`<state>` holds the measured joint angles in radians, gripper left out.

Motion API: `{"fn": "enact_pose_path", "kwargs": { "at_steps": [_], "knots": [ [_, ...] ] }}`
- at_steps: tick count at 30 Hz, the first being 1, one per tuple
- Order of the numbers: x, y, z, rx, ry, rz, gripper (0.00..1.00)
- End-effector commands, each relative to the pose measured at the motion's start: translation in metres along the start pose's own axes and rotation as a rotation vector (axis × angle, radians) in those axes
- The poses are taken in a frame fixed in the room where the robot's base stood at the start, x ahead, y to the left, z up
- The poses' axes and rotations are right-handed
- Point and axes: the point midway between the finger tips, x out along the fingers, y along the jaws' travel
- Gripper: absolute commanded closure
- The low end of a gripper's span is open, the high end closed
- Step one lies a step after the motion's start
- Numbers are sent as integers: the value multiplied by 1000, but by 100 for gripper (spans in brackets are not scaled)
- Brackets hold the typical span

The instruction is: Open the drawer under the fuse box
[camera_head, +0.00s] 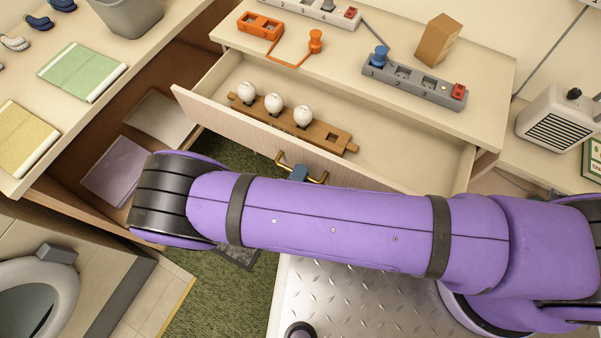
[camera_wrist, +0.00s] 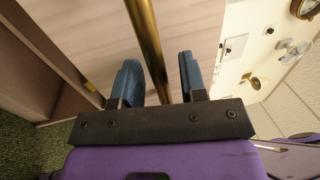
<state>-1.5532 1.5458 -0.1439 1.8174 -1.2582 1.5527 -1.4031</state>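A pale wood drawer (camera_head: 228,122) stands pulled out from under the cabinet top, with its inside showing. A brass bar handle (camera_head: 288,164) is on its front; the handle (camera_wrist: 146,38) also runs between my fingers in the wrist view. My gripper (camera_wrist: 158,82) has its two blue fingers apart, one on each side of the handle, with gaps showing. In the head view my purple arm hides most of the gripper; a bit of blue finger (camera_head: 298,173) shows at the handle. I cannot clearly make out a fuse box.
A wooden holder (camera_head: 325,137) with three white bulbs (camera_head: 274,104) lies in the drawer. Power strips (camera_head: 414,82) and a wooden block (camera_head: 438,40) stand on the cabinet top. A counter (camera_head: 120,25) is at left; a heater (camera_head: 558,120) is at right.

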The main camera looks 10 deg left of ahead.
Motion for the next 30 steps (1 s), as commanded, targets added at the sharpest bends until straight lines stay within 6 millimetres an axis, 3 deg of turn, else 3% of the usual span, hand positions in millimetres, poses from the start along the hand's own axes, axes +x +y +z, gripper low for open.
{"fn": "enact_pose_path", "kwargs": {
  "at_steps": [5, 19, 30],
  "knots": [
    [-12, 0, 0, 1, -1, 2, 61],
    [-92, 1, 0, 1, -1, 2, 61],
    [-109, 0, 0, -1, 0, 1, 61]
  ]
}}
